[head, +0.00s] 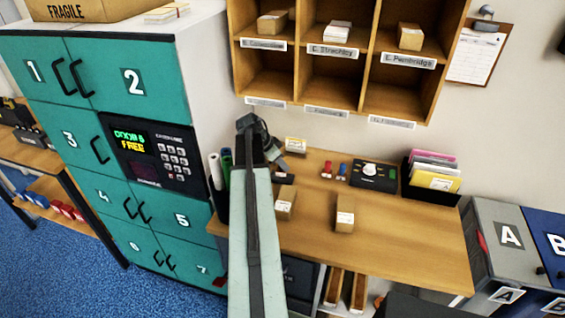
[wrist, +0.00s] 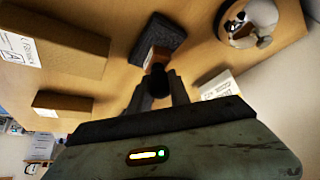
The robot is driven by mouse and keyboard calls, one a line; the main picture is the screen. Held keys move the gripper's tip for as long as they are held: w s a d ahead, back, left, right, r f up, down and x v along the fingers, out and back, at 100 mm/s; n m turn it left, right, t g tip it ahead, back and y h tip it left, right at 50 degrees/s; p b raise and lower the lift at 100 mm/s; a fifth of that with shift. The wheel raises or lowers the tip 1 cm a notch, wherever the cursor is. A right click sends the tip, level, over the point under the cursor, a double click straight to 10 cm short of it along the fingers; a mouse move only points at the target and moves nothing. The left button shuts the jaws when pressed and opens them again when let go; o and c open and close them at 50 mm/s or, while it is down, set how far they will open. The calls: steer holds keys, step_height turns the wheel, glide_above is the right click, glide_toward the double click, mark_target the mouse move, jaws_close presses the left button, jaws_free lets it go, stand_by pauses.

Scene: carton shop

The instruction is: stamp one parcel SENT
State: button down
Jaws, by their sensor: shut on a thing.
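My gripper (wrist: 160,88) is low over the desk, its two dark fingers shut around the black knob (wrist: 158,74) of a small stamp. The stamp's orange-brown body (wrist: 159,56) with a pale label shows beyond the knob, beside or over a dark grey block (wrist: 167,30); I cannot tell whether they touch. Two brown parcels lie on the desk, a near-left one (head: 285,203) and one to its right (head: 345,213). In the wrist view a large labelled parcel (wrist: 70,50) and a smaller one (wrist: 62,103) are at left. My arm hides much of the grip in the head view.
A small white box (head: 296,145) stands at the back. Red (head: 327,170) and blue (head: 342,171) items stand beside a black box (head: 373,176) and a folder holder (head: 432,183). Teal lockers (head: 100,195) are at left, shelves (head: 305,75) above. The desk's right front (head: 410,240) is clear.

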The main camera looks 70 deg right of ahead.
steer(key=shift+f+b, duration=0.55)
stand_by(1.4)
step_height(320, 180, up, 7)
steer(key=p, duration=0.7)
steer(key=shift+r, duration=0.1)
